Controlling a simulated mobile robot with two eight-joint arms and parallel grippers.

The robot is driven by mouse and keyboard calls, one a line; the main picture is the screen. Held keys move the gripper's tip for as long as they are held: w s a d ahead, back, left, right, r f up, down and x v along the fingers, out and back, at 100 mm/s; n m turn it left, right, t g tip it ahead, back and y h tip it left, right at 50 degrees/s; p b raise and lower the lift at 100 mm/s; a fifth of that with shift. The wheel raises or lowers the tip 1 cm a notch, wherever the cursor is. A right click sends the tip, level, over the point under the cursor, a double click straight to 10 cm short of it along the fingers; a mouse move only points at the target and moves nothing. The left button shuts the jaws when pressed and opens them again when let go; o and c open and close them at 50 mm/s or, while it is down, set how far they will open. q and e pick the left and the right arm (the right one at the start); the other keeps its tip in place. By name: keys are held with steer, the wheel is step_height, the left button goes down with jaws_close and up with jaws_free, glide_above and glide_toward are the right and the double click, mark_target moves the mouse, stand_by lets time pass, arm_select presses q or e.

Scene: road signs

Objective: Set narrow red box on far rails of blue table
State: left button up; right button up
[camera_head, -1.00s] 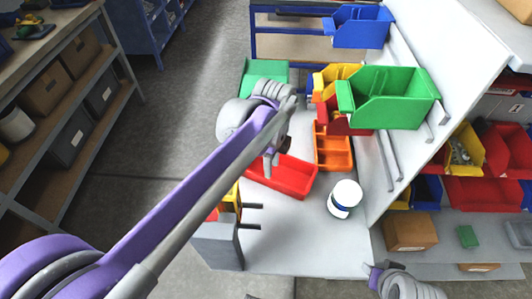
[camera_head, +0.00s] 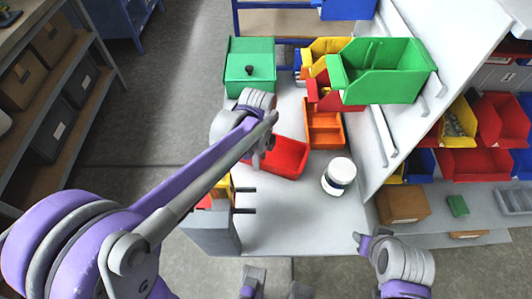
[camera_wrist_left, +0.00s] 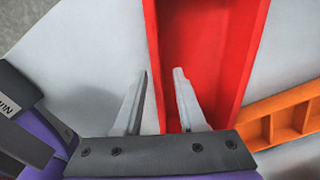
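The narrow red box (camera_head: 287,157) lies on the pale tabletop (camera_head: 290,225), left of the orange divided tray. My left gripper (camera_head: 257,158) is at its left end, partly hidden by its own arm. In the left wrist view the gripper (camera_wrist_left: 161,75) is open, with its fingertips on either side of the red box's (camera_wrist_left: 205,50) left wall. One finger is outside and one is over the inside; contact is unclear. Grey rails run along the slanted white panel, a far rail (camera_head: 402,52) and a nearer one (camera_head: 384,137). My right gripper (camera_head: 362,243) is near the front right, its opening unclear.
An orange tray (camera_head: 324,130), a white jar (camera_head: 339,176), a green box (camera_head: 250,66) and a yellow bin (camera_head: 326,50) stand on the table. A large green bin (camera_head: 385,72) hangs on the panel. A grey rack with prongs (camera_head: 212,225) stands at front left.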

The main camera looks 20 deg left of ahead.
arm_select(q)
steer(key=shift+f, duration=0.65)
jaws_close()
stand_by(0.9)
